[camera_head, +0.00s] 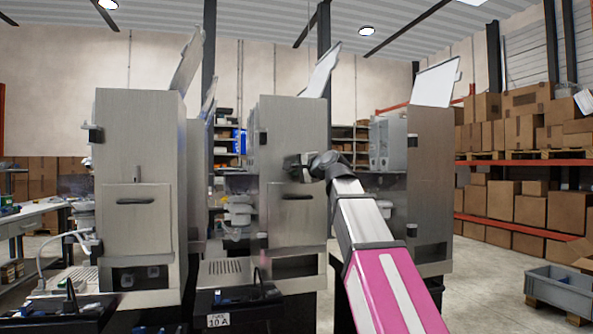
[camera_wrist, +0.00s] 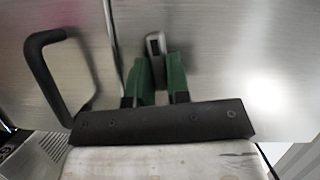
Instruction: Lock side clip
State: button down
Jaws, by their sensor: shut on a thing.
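The side clip (camera_wrist: 155,44) is a small grey latch with a dark slot on the brushed-metal panel, seen in the wrist view. My gripper (camera_wrist: 157,72) has two green fingers, one on each side of the clip, shut on its lower part. The fingers hide that part, so I cannot tell whether the clip is latched. In the head view my gripper (camera_head: 301,161) reaches the front of the middle dispenser (camera_head: 292,120), above its dark handle (camera_head: 298,197). The clip itself is hidden there.
A black handle (camera_wrist: 42,75) stands out to the left of my fingers in the wrist view. Other dispensers stand to the left (camera_head: 135,240) and right (camera_head: 430,170), with raised lids. A grey bin (camera_head: 560,288) lies at the far right, with open floor before it.

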jog(key=n+h, duration=0.1)
jog(key=n, duration=0.2)
jog(key=shift+g, duration=0.4)
jog(key=shift+d+f+n+h, duration=0.15)
jog(key=shift+n+h, duration=1.4)
jog(key=shift+n, duration=0.7)
jog(key=shift+d+f+n+h, duration=0.1)
jog(key=shift+d+n+h, duration=0.05)
jog(key=shift+n+h, duration=1.75)
jog(key=shift+n+y, duration=0.35)
jog(key=shift+n, duration=0.1)
jog(key=c, duration=1.1)
grip_release()
jog(key=v, duration=1)
jog(key=shift+s+d+r, duration=0.1)
jog(key=shift+s+r, duration=0.05)
jog(key=shift+s, duration=0.15)
